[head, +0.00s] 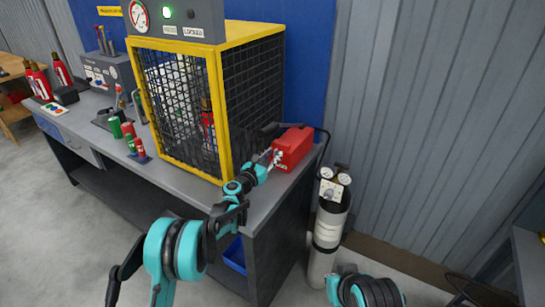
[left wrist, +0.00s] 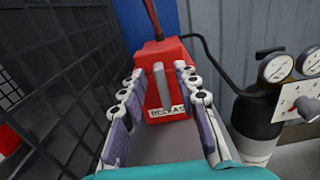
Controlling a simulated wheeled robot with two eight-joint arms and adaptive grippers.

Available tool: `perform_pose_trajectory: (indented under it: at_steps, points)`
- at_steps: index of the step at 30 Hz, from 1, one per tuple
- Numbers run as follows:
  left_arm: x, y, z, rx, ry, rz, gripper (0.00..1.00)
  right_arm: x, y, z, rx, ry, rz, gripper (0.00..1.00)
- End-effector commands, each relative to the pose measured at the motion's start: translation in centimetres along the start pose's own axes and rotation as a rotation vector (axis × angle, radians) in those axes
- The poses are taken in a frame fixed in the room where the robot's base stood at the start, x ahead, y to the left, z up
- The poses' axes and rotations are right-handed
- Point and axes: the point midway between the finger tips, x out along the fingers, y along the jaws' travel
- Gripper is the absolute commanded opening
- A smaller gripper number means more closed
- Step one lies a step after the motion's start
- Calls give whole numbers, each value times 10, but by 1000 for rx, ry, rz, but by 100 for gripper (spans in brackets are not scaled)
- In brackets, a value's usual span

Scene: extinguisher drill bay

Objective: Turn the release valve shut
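The release valve is a red box (head: 292,148) at the right end of the bench, beside the cage. In the left wrist view the red box (left wrist: 163,62) carries a light label, partly readable, and a grey lever (left wrist: 162,86) that stands roughly upright on its near face. My left gripper (head: 275,160) is right in front of the box. In the left wrist view its two fingers (left wrist: 163,88) are spread, one on each side of the lever, with gaps showing between. My right gripper is not in view; only part of my right arm shows at the bottom.
A yellow-framed mesh cage (head: 222,100) with a red extinguisher inside stands close left of my gripper. A black hose runs from the box toward a gas cylinder (head: 328,225) with two gauges, right of the bench (head: 185,180). Green and red cans stand at the bench front.

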Motion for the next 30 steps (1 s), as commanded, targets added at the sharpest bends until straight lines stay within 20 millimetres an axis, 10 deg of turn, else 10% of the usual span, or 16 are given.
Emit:
perform_pose_trajectory:
  at_steps: [3, 30]
  points:
    - [0, 0, 0, 0, 0, 0, 0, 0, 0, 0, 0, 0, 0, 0]
    - [0, -7, -2, 365, 0, 0, 0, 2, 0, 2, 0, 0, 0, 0]
